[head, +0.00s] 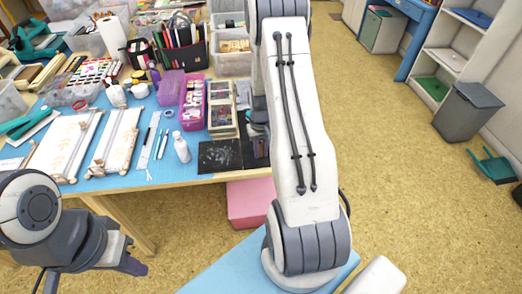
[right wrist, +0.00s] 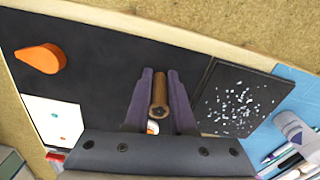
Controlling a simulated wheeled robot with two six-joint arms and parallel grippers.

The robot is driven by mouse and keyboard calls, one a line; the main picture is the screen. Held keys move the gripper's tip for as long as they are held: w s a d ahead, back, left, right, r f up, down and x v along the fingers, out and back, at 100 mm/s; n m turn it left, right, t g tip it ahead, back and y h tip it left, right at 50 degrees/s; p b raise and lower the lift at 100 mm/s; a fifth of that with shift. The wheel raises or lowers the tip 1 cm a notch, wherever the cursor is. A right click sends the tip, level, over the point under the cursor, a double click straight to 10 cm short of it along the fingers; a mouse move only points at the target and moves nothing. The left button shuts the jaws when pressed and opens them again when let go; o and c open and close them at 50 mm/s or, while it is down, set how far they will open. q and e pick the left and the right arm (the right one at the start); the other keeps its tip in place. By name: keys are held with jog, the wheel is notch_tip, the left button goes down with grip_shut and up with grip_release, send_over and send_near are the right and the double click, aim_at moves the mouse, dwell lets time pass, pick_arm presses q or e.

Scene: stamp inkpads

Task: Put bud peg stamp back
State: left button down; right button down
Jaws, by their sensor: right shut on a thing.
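In the right wrist view my right gripper (right wrist: 160,76) is shut on a small brown wooden peg stamp (right wrist: 159,95). The peg lies lengthwise between the two purple fingers, its round end facing the camera. Behind it is a black mat (right wrist: 110,60); I cannot tell whether the peg touches it. In the head view my right arm hides the peg and most of the right gripper. My left gripper (head: 132,265) is at the lower left of the head view, away from the table; its finger opening is not clear.
A speckled black tile (head: 220,156) lies beside the black mat; it also shows in the right wrist view (right wrist: 238,100). An orange drop-shaped piece (right wrist: 42,58) and a white card (right wrist: 50,120) lie left of the peg. A white bottle (head: 181,148) stands left of the tile.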

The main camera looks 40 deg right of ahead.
jog(key=shift+f, duration=0.15)
jog(key=c, duration=0.7)
grip_release()
notch_tip(320, 180, up, 12)
jog(key=shift+r, duration=0.2)
